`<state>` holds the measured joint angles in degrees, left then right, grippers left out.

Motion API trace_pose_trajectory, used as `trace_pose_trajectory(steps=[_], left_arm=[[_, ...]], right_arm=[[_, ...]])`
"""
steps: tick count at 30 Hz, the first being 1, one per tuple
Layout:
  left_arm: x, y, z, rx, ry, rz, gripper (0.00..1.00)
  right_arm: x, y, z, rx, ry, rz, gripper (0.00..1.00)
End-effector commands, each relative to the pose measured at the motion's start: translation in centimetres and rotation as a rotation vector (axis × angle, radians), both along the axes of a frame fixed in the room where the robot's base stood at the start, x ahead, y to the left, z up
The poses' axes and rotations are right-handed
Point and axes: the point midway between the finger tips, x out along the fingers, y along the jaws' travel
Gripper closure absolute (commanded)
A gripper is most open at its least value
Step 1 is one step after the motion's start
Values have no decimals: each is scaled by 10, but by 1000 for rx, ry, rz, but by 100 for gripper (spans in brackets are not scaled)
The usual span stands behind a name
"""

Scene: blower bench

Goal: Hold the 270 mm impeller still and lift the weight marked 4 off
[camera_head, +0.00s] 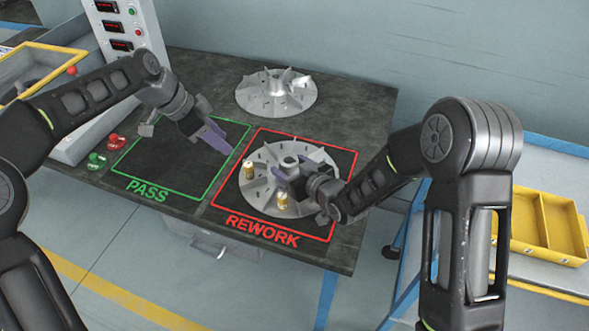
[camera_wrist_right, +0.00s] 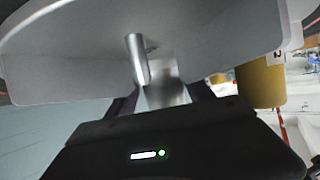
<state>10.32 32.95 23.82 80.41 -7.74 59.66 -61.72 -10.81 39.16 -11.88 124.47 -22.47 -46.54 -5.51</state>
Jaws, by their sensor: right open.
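A grey bladed impeller (camera_head: 262,190) lies in the red REWORK square, with a raised central hub (camera_head: 289,163). Brass weights stand on it: one at its left (camera_head: 249,171) and one at its front (camera_head: 282,201). Their marks are unreadable in the head view. My right gripper (camera_head: 284,181) is open at the impeller's right side, near the hub, and its arm hides part of the rim. In the right wrist view a silver pin (camera_wrist_right: 137,58) stands ahead of the fingers, and a brass weight (camera_wrist_right: 262,82) is to the right. My left gripper (camera_head: 218,143) is above the PASS square, away from the impeller; its jaw gap is unclear.
A second impeller (camera_head: 276,92) without visible brass weights lies at the back of the dark bench (camera_head: 355,110). The green PASS square (camera_head: 165,168) is empty. A control box (camera_head: 125,40) stands at the back left. A yellow bin (camera_head: 540,225) is at the right.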

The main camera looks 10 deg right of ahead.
Motion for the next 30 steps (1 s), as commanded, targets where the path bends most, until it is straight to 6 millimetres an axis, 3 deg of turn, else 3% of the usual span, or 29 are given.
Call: trace_pose_trajectory(steps=[6, 27, 30], left_arm=[[0, 0, 0, 0, 0, 0, 64], [0, 0, 0, 0, 0, 0, 64], [0, 0, 0, 0, 0, 0, 64]], right_arm=[[0, 0, 0, 0, 0, 0, 40], [0, -2, 0, -1, 0, -3, 98], [0, -2, 0, -1, -1, -4, 100]])
